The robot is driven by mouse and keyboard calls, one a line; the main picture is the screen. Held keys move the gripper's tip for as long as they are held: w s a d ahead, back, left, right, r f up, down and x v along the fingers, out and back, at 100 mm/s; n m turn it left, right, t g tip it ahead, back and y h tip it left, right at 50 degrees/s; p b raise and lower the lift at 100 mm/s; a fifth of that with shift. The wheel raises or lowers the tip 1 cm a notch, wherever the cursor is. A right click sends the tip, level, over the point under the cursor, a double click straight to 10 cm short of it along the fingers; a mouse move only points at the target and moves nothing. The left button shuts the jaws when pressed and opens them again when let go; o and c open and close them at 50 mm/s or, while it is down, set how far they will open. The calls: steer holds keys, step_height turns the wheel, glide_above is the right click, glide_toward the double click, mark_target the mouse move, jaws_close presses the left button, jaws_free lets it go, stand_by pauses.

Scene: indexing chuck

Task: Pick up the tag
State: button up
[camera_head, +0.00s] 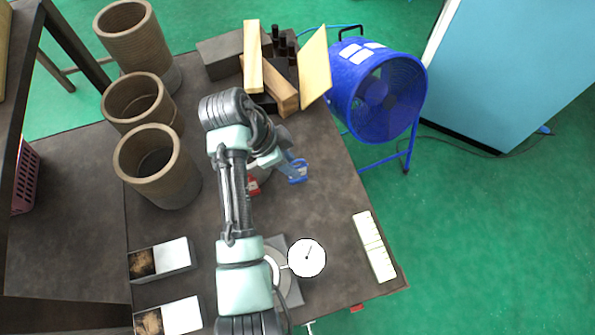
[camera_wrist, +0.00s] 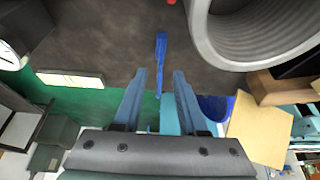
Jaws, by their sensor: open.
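A small bright blue piece (camera_head: 299,177), which looks like the tag, is just beyond my gripper (camera_head: 290,163) in the head view, over the dark table. In the wrist view the blue piece (camera_wrist: 161,50) shows as a narrow, nearly edge-on strip. It lies in line with the gap between the two fingers of my gripper (camera_wrist: 160,72). The fingers are apart, with visible space on both sides of the strip. I cannot tell whether the strip is fully between them in depth. A small red piece (camera_head: 253,187) sits near my arm, which partly hides the area.
A grey hollow cylinder (camera_wrist: 250,40) is close on the right in the wrist view. Wooden blocks (camera_head: 253,60) and a blue fan (camera_head: 378,92) stand beyond. Brown pots (camera_head: 160,165) are at left. A dial gauge (camera_head: 307,257) and cream box (camera_head: 374,247) are nearer the front.

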mark_target(298, 167)
steer(key=x, duration=0.4)
steer(key=shift+d+f, duration=0.1)
steer(key=shift+d, duration=0.05)
jaws_close()
